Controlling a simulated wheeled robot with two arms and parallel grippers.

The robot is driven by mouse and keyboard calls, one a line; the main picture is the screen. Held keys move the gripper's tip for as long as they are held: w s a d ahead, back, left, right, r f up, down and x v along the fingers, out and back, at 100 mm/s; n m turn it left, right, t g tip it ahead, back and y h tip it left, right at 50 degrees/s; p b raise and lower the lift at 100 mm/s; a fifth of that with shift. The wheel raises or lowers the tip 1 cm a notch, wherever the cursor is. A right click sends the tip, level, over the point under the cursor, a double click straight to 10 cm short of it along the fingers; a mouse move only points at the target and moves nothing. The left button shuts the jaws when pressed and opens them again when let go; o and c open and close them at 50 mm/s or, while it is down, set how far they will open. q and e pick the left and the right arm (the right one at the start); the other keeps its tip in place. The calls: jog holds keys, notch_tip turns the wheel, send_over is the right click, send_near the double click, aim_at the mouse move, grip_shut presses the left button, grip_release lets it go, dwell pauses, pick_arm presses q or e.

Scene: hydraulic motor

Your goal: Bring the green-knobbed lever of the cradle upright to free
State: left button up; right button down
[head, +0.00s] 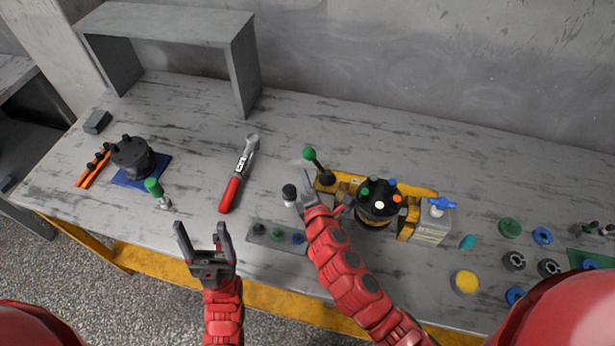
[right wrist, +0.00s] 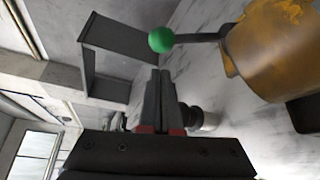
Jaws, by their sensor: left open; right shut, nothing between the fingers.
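The yellow cradle (head: 349,182) holds a black motor (head: 378,205) with coloured studs on top. The cradle's lever, with a green knob (head: 309,153), rises from a dark pivot at the cradle's left end and leans to the upper left in the head view. My right gripper (head: 306,180) is shut and empty, just left of the lever and below the knob in the picture. In the right wrist view the shut fingers (right wrist: 161,80) point past the green knob (right wrist: 160,40), with a gap between them. My left gripper (head: 203,230) is open and empty near the table's front edge.
A black-capped silver post (head: 289,193) stands close beside my right gripper. A red-handled wrench (head: 236,180) lies to the left. A blue-knobbed box (head: 434,222) stands at the cradle's right end. A dark pump-like part (head: 133,157) sits on a blue mat. Table behind the cradle is clear.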

aim_at(306, 157)
jog(key=p+x, duration=0.1)
jog(key=x, duration=0.5)
jog(key=shift+w, duration=0.3)
jog(key=shift+a+f, duration=0.1)
jog(key=shift+s+d+r+m+y+b, duration=0.15)
jog(key=shift+s+d+r+m+b, duration=0.1)
jog(key=shift+d+r+b, duration=0.2)
jog(key=shift+s+d+r+m+y+b, duration=0.15)
jog(key=shift+d+r+m+b, duration=0.15)
jog(key=shift+d, duration=0.25)
jog(key=shift+r, duration=0.1)
